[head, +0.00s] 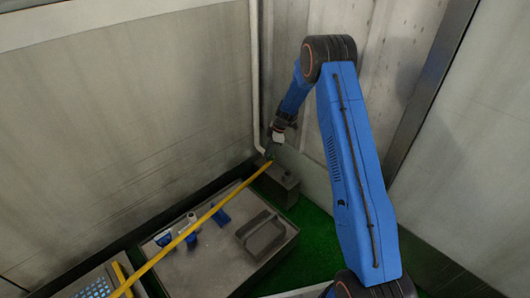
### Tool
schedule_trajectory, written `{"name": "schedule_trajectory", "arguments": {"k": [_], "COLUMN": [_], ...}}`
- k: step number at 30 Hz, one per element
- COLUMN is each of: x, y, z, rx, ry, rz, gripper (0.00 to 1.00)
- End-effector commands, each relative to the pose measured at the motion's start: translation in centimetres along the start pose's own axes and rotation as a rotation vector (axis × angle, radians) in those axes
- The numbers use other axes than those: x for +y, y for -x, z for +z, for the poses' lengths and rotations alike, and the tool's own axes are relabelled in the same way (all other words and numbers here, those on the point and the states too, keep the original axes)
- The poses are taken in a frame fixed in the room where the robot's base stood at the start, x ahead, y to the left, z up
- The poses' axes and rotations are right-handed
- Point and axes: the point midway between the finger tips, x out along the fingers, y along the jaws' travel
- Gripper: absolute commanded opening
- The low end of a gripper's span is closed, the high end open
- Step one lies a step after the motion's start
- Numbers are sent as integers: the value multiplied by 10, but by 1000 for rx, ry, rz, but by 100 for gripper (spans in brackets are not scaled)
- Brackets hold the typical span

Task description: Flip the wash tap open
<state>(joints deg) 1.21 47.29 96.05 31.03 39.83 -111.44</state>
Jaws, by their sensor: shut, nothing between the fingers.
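My gripper (270,152) is small and dark at the end of my blue arm, in the back corner of the head view. It is shut and appears empty. It is by the lower end of a pale vertical pipe (255,75) and just above a grey box (285,188). I cannot make out the wash tap for certain; it may be small or hidden near my gripper and the pipe's lower end. Whether my gripper touches anything there cannot be told.
A long yellow bar (195,224) slants from the grey box to the lower left. A grey bench (215,270) carries a dark tray (262,236) and several blue parts (220,215). Green floor (312,225) shows at right. Pale walls close in the corner.

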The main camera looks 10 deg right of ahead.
Motion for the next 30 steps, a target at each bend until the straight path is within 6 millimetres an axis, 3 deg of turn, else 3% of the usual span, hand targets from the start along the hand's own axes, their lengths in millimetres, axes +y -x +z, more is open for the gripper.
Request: {"name": "schedule_trajectory", "arguments": {"k": [12,30], "x": [-2,-2], "y": [6,7], "z": [16,20], "rx": [0,0], "ry": [-6,-6], "rz": [2,2], "gripper": [0,0]}}
